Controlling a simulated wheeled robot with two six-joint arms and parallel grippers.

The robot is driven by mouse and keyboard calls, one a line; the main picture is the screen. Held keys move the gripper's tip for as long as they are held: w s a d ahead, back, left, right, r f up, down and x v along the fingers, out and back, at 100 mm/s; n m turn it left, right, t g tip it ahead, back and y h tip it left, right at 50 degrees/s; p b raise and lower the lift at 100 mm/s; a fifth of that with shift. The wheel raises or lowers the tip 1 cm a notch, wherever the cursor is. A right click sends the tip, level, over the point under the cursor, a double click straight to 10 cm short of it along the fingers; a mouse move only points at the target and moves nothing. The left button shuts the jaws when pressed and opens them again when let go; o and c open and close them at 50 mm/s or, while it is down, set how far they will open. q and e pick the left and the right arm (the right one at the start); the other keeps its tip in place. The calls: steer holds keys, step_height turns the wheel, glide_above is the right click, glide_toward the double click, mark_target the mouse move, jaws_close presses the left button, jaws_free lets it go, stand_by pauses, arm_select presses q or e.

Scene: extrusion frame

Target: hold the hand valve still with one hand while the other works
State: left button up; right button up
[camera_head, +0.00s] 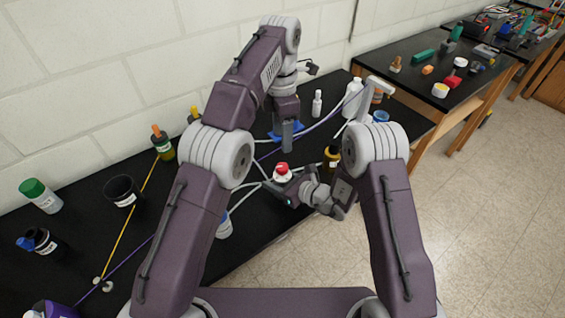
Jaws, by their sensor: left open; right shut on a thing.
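The hand valve (282,169), with a red top and a pale body, is near the middle of the black table. Pale tubes run close around it. My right gripper (274,185) reaches in from the right and is shut on the valve, covering part of its lower body. My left gripper (286,146) points down just beyond the valve, open and apart from it. Its jaws are small in this view and no object shows between them.
A white bottle (317,103) and an amber bottle (332,157) stand right of the grippers. Yellow and purple lines cross the table (75,240). A wall is behind.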

mark_target(283, 166)
arm_select(q)
steer(key=shift+n, duration=0.4)
step_height(283, 166, down, 12)
steer(key=shift+r, duration=0.25)
jaws_close()
